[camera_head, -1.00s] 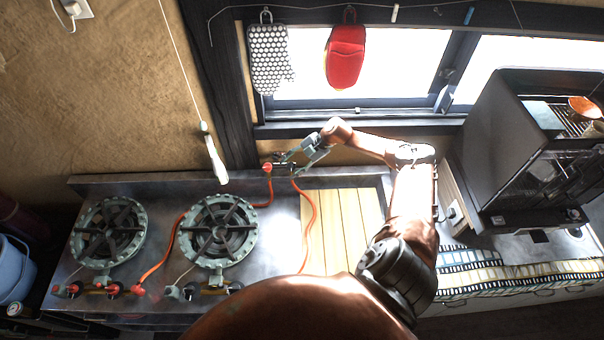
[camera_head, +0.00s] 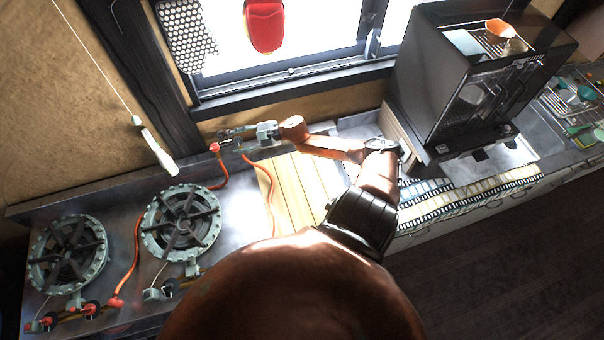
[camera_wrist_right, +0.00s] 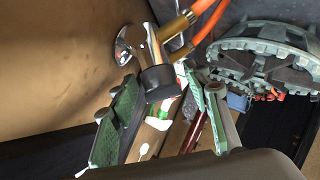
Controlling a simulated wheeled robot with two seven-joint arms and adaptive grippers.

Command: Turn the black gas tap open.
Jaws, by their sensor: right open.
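The gas tap (camera_wrist_right: 157,78) is on the clay wall behind the stove, with a chrome body and a black end. In the right wrist view the black end sits between the fingertips of my right gripper (camera_wrist_right: 160,88). The green finger pads stand apart on either side; I cannot tell whether either touches it. In the head view my right gripper (camera_head: 238,133) is at the wall above the back edge of the stove, and its fingers hide most of the tap. My left gripper is not in view.
An orange hose (camera_wrist_right: 205,20) joins the tap's brass fitting. Two gas burners (camera_head: 186,222) (camera_head: 68,254) stand at the left, and a wooden board (camera_head: 290,190) lies below my arm. A black oven (camera_head: 470,85) stands at the right. A white-handled cord (camera_head: 158,150) hangs near the tap.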

